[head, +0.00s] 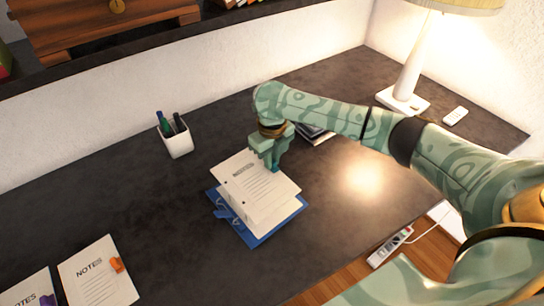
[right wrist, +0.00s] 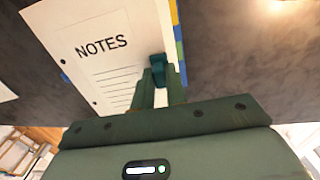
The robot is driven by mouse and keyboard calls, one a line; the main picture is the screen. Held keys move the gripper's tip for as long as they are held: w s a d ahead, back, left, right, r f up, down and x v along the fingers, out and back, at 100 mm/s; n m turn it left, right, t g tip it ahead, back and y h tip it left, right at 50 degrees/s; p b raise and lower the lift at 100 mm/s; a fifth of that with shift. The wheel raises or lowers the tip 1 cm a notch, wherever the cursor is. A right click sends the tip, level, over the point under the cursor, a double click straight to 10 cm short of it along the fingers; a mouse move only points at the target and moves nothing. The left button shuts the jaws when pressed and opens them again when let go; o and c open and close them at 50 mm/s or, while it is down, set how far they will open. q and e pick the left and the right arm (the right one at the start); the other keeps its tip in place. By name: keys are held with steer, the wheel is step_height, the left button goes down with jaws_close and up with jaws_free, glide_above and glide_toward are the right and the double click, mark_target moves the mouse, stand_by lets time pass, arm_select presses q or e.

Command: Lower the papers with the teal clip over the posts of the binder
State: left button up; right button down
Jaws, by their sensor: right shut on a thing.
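The papers (head: 262,183) are white sheets headed NOTES with punched holes along the left edge. They also show in the right wrist view (right wrist: 110,65). A teal clip (right wrist: 157,60) is on their edge. My right gripper (head: 270,158) is shut on the clip, and its fingers show in the right wrist view (right wrist: 158,80). The papers are over the open blue binder (head: 260,238), covering most of it. White paper also shows under the front edge of the upper sheets. The posts are hard to make out; I cannot tell whether the holes are around them. My left gripper is not in view.
A white pen cup (head: 175,140) stands behind left. Papers with an orange clip (head: 98,275) and papers with a purple clip (head: 32,290) lie front left. Dark books (head: 315,134) lie behind my right forearm. A lamp (head: 405,85) and power strip (head: 390,247) are right.

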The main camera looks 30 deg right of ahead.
steer(key=shift+f+b, duration=2.1)
steer(key=shift+f, duration=2.15)
steer(key=c, duration=1.3)
jaws_free()
steer(key=shift+c, duration=0.2)
step_height(320, 180, up, 16)
steer(key=p, duration=0.6)
steer(key=shift+r, duration=0.15)
steer(key=shift+s, duration=0.1)
